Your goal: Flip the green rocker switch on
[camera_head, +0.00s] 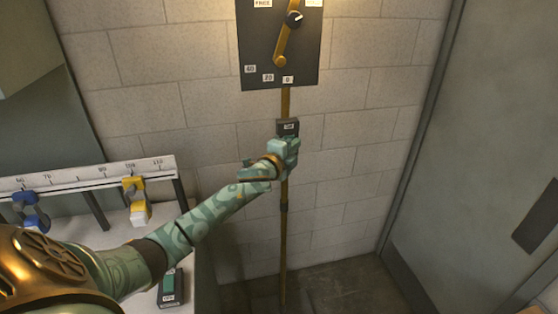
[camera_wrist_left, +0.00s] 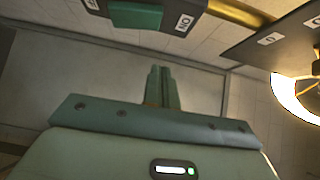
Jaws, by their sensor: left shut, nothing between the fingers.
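A dark switch box (camera_head: 288,127) sits on the brass pole against the wall. In the left wrist view its green rocker (camera_wrist_left: 135,15) shows at the top edge, with an "ON" label (camera_wrist_left: 184,22) beside it at the end toward the brass rod. I cannot tell which way the rocker is tilted. My left gripper (camera_head: 289,147) is just below the label end of the box in the head view and hides the rocker there. Its fingers (camera_wrist_left: 162,74) are closed together and empty; contact with the rocker cannot be told. My right gripper is out of view.
A dark panel (camera_head: 255,45) with a brass lever is above the switch. On the bench at left are a numbered rail (camera_head: 80,178), blue and yellow clamps (camera_head: 136,200) and another dark box with a green top (camera_head: 169,285). A grey door (camera_head: 490,150) is at right.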

